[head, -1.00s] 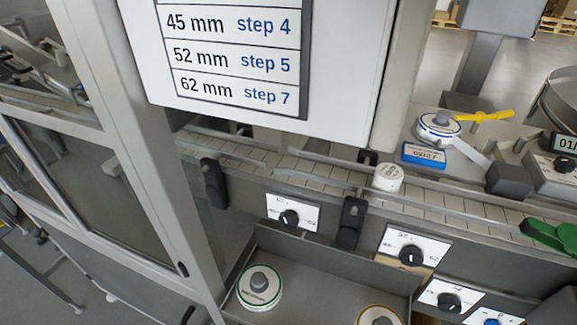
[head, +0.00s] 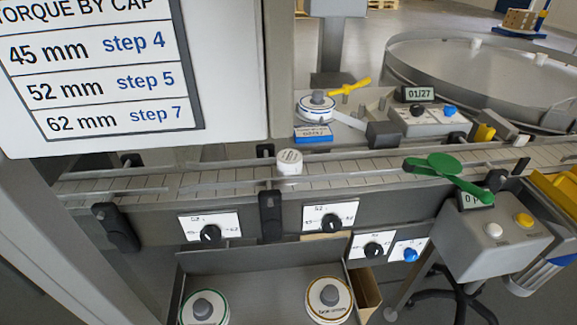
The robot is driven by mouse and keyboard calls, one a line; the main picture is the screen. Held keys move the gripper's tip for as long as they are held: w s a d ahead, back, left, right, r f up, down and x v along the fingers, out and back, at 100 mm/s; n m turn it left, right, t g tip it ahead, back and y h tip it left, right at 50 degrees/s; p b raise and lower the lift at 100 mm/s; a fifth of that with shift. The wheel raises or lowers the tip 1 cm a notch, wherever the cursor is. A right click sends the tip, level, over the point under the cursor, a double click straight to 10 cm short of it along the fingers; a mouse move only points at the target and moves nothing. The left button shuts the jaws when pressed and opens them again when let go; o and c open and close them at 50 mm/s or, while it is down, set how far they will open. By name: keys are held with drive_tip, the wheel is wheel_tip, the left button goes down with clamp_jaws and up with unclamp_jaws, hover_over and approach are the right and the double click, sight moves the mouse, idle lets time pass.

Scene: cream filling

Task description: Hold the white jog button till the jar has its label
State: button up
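The white jog button (head: 493,231) sits on a grey control box (head: 495,250) at the right, beside a yellow button (head: 524,219). Nothing touches the white button. A jar with a white lid (head: 289,157) stands on the slatted conveyor near the middle. Its side is mostly hidden by the guide rail, so I cannot tell whether it carries a label. A label reel (head: 317,106) with a yellow lever stands behind the conveyor, just right of the jar. My gripper is not in view.
A green paddle-shaped handle (head: 440,172) reaches over the conveyor just left of the control box. A tray (head: 265,280) with round discs hangs at the front. A torque chart panel (head: 130,75) blocks the upper left. A large round table (head: 480,75) stands behind right.

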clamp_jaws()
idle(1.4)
